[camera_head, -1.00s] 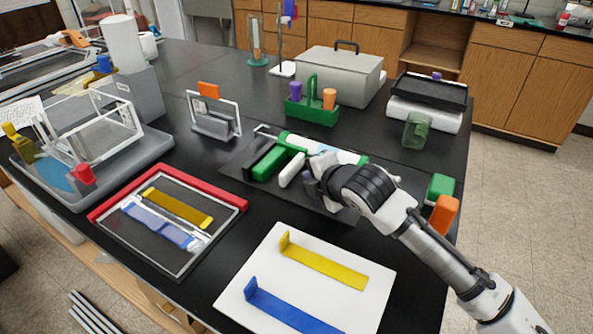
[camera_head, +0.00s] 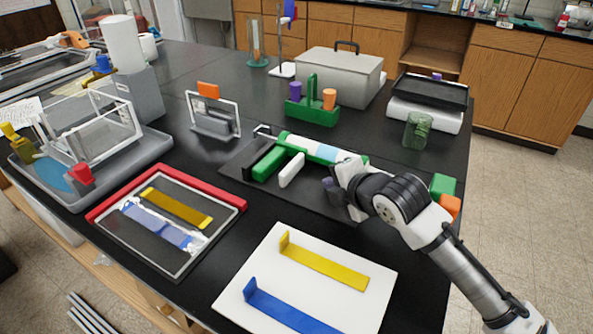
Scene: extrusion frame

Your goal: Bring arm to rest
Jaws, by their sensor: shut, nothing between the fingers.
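My arm reaches in from the lower right over the black table. My gripper (camera_head: 330,186) is at its end, above the right part of a dark mat (camera_head: 312,197). The fingers are small and partly hidden by the wrist, and they look shut with nothing held. A green and white cylinder (camera_head: 310,148) lies behind the gripper on the mat. A white block (camera_head: 291,170) and a green block (camera_head: 268,164) lie to the gripper's left, apart from it.
A white board (camera_head: 300,255) with yellow and blue strips is in front. A red-edged tray (camera_head: 165,222) lies at left. A green caddy (camera_head: 312,110), a green jar (camera_head: 417,131) and a grey box (camera_head: 340,75) stand behind. A green block (camera_head: 442,186) and an orange block (camera_head: 450,206) sit beside my arm.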

